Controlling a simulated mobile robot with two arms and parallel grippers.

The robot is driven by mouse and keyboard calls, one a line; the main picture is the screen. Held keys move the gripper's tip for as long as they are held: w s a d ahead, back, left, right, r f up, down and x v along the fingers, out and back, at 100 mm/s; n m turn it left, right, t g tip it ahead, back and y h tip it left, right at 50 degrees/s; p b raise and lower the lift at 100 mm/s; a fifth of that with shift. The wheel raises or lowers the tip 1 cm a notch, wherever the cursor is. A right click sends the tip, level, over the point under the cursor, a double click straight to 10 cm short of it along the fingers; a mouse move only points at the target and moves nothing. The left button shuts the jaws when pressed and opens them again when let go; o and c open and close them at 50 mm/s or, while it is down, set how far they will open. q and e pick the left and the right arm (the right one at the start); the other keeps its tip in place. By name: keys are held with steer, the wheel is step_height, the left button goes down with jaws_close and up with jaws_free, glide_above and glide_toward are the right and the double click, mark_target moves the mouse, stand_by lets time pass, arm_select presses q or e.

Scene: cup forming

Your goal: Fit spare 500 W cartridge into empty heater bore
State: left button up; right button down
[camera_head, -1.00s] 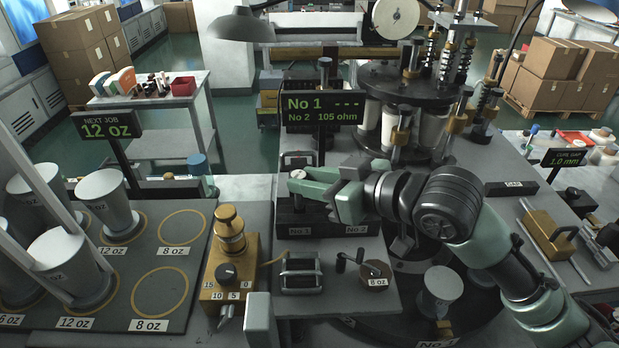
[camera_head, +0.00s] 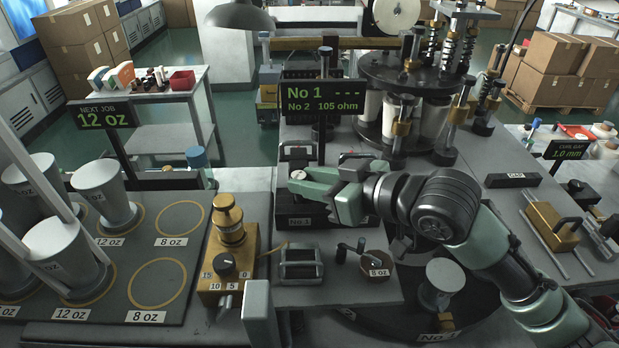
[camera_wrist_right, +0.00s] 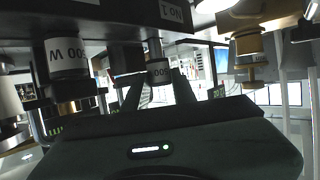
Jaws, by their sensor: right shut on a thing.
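My right gripper (camera_head: 304,188) is shut on the spare 500 W cartridge, whose pale round top (camera_head: 298,174) shows at the fingertips. In the right wrist view, which is upside down, a cartridge with a "500" label (camera_wrist_right: 159,71) stands between the fingers, close by the dark heater block (camera_wrist_right: 112,12). The cartridge's lower end and the bore are hidden. Another labelled 500 W cartridge (camera_wrist_right: 67,58) is beside it.
The display (camera_head: 325,102) reads No 1 dashes, No 2 105 ohm. A brass dial box (camera_head: 228,262) stands left of the block, with a dark handled unit (camera_head: 301,262) and an 8 oz crank piece (camera_head: 372,264) in front. The round turret (camera_head: 410,78) stands behind.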

steer(key=shift+f+b, duration=0.65)
steer(key=shift+f, duration=0.55)
steer(key=c, duration=1.1)
jaws_free()
steer(key=shift+o, duration=0.2)
steer(key=b+v, duration=0.2)
steer(key=v, duration=0.5)
steer(key=shift+s+d+r+b, duration=0.15)
steer(key=shift+s+d+b, duration=0.1)
steer(key=shift+s+b, duration=0.05)
